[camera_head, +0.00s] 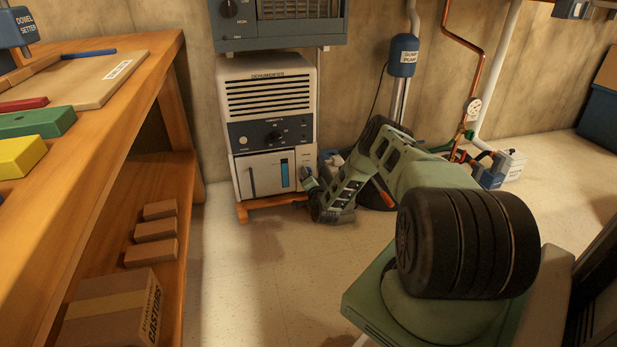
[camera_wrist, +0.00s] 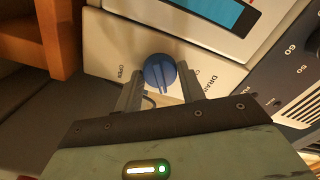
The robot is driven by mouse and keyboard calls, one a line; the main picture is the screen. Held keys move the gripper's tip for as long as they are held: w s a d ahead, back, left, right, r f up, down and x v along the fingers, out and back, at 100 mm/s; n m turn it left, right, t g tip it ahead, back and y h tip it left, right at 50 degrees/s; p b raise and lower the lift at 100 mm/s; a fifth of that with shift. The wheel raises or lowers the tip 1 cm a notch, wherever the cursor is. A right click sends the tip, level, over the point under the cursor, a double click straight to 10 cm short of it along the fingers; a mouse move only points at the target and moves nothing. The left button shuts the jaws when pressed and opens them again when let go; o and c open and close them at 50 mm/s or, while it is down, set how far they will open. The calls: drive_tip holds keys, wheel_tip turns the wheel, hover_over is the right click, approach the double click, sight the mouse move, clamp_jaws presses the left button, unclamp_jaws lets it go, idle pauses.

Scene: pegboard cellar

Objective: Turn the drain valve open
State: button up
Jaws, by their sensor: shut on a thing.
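The drain valve (camera_wrist: 160,72) is a round blue knob with a raised ridge on the dehumidifier's pale panel, in the wrist view. The ridge lies roughly upright in the picture, between the two side labels. My gripper (camera_wrist: 160,84) is shut on the knob, one grey finger on each side.
The wooden workbench (camera_head: 120,125) with boxes on its lower shelf stands at left. Right of the dehumidifier are the sump pump (camera_head: 404,55), copper and white pipes, and a gauge (camera_head: 473,107). The floor (camera_head: 245,290) between bench and my base is clear.

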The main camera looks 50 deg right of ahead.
drive_tip(key=m, duration=0.6)
drive_tip(key=shift+f+b, duration=0.1)
drive_tip(key=shift+b, duration=0.2)
drive_tip(key=shift+a+m, duration=0.1)
drive_tip(key=shift+m, duration=0.2)
drive_tip(key=o, duration=0.7)
drive_tip(key=shift+s, duration=0.1)
drive_tip(key=p+v, duration=0.7)
drive_tip(key=v, duration=1)
drive_tip(key=shift+s+p, duration=0.2)
drive_tip(key=shift+p, duration=0.15)
